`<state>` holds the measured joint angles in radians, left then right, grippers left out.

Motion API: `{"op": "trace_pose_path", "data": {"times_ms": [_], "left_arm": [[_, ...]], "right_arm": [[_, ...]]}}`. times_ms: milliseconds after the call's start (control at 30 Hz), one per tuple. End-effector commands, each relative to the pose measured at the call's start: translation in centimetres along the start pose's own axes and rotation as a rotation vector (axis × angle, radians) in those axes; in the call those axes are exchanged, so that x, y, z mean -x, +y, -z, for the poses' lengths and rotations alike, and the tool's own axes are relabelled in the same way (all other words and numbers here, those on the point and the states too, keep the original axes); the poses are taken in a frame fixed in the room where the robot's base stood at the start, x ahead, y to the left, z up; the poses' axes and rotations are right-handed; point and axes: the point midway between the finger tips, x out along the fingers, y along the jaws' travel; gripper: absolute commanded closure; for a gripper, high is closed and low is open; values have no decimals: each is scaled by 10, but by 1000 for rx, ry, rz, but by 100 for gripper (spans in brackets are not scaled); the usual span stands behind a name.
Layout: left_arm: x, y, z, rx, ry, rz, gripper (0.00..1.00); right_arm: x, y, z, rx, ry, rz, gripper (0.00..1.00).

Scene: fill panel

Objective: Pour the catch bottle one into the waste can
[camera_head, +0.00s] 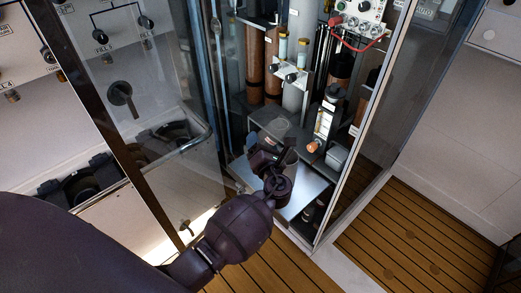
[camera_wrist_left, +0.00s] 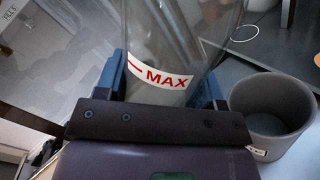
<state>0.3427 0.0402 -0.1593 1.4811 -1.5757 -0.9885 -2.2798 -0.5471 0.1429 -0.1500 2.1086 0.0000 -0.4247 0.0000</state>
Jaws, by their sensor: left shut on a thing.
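My left gripper (camera_head: 264,156) is inside the open cabinet, low over the metal shelf. In the left wrist view its blue-padded fingers (camera_wrist_left: 164,88) are shut on a clear bottle (camera_wrist_left: 165,35) with a red MAX mark on a white band. The bottle looks close to upright. In the head view the bottle is faint and partly hidden by my wrist. A grey, open-topped can (camera_wrist_left: 270,112) stands just right of the gripper, apart from the bottle. It also shows in the head view (camera_head: 290,160), partly behind my gripper. My right gripper is not in view.
The open glass door (camera_head: 165,110) is left of my arm, and the cabinet's frame (camera_head: 362,130) is on the right. Brown cylinders (camera_head: 255,65), valves and a control panel (camera_head: 358,20) fill the cabinet behind. A small grey container (camera_head: 337,156) stands right of the can.

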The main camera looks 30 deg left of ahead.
Motion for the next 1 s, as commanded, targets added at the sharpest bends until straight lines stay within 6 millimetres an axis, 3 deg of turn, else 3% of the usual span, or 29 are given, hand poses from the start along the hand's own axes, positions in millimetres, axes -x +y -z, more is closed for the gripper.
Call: {"op": "trace_pose_path", "data": {"times_ms": [33, 200, 433, 1000], "left_arm": [[1, -6, 3, 43, 5, 1, 62], [-1, -4, -11, 205, 5, -10, 62], [-8, -11, -36, 345, -2, -26, 62], [-22, -39, -78, 666, -4, -50, 62]], "right_arm": [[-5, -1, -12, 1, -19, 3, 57], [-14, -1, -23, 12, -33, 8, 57], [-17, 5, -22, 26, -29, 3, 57], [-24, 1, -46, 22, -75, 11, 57]]}}
